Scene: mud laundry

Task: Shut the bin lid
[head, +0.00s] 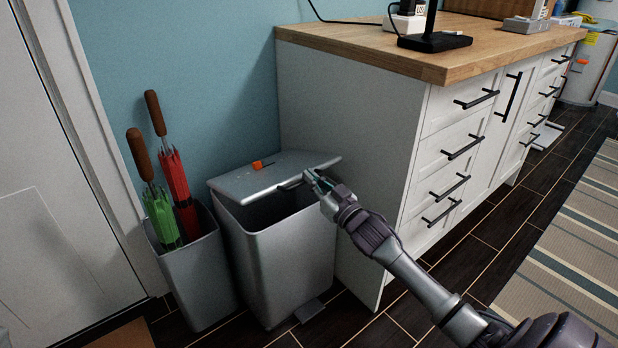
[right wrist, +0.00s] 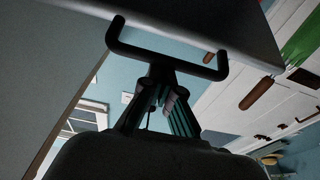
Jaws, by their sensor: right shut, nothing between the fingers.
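The grey bin (head: 280,255) stands on the floor between a slim umbrella holder and the white cabinet. Its lid (head: 260,182) is partly raised, with a dark gap under its front edge. In the right wrist view the lid's underside or edge (right wrist: 215,22) fills the top, with a black bar handle (right wrist: 200,70) below it. My right gripper (head: 312,181) is shut and empty at the lid's front right edge, by the handle. In the wrist view its fingers (right wrist: 158,88) overlap the handle; contact cannot be told. My left gripper is not in view.
The umbrella holder (head: 200,270) with a green and a red umbrella stands close left of the bin. A small orange object (head: 257,165) lies on the lid. The white cabinet (head: 345,150) stands close at right. A pedal (head: 309,311) juts from the bin's base.

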